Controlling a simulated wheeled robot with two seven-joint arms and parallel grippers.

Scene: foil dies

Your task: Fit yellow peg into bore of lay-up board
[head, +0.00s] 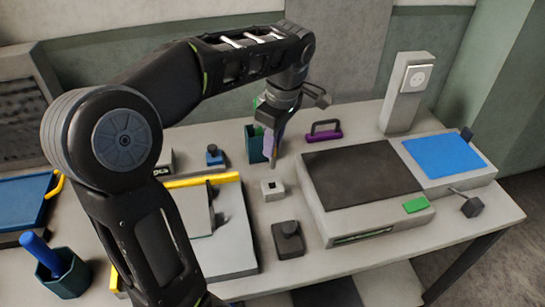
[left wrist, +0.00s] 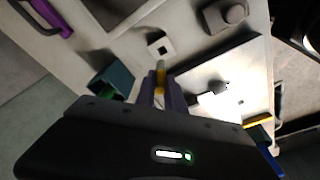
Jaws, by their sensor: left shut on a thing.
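My left gripper (head: 275,136) is shut on the yellow peg (left wrist: 160,78), which sticks out past its purple fingertips (left wrist: 161,98) in the left wrist view. The peg points down above the bench in the head view, where it is small and partly hidden by the fingers. A small pale block (head: 267,193) with a dark square bore sits on the bench just below the peg. It also shows in the left wrist view (left wrist: 153,38), beyond the peg tip. The peg looks apart from the block. My right gripper is not in view.
A dark teal holder (head: 253,146) stands close behind the gripper. A purple handle (head: 324,136) lies to the right. A dark knobbed block (head: 288,243) sits in front. A large machine with a dark plate (head: 362,172) is right; a grey board with yellow edge (head: 236,237) is left.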

